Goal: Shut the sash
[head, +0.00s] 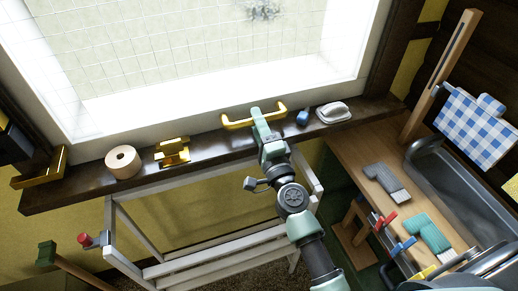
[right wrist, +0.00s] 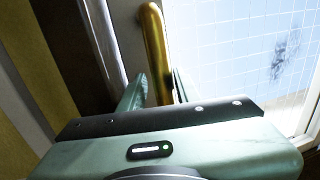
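The window sash (head: 200,50) is a large pane with a grid pattern in a white frame, above the dark sill. A brass bar handle (head: 236,124) is at the sill, below the pane's middle. My right gripper (head: 257,112) is at this handle. In the right wrist view, its two fingers (right wrist: 158,88) lie on either side of the brass handle (right wrist: 153,40), close against it with little gap showing. The handle's lower end is partly hidden by the gripper body. My left gripper is in neither view.
On the sill (head: 80,190) are a tape roll (head: 123,161), a brass fitting (head: 172,153), a blue object (head: 303,117) and a white dish (head: 333,112). A white rack (head: 215,252) stands below. At right are a wooden counter (head: 350,147), a sink (head: 450,180) and a checked cloth (head: 478,125).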

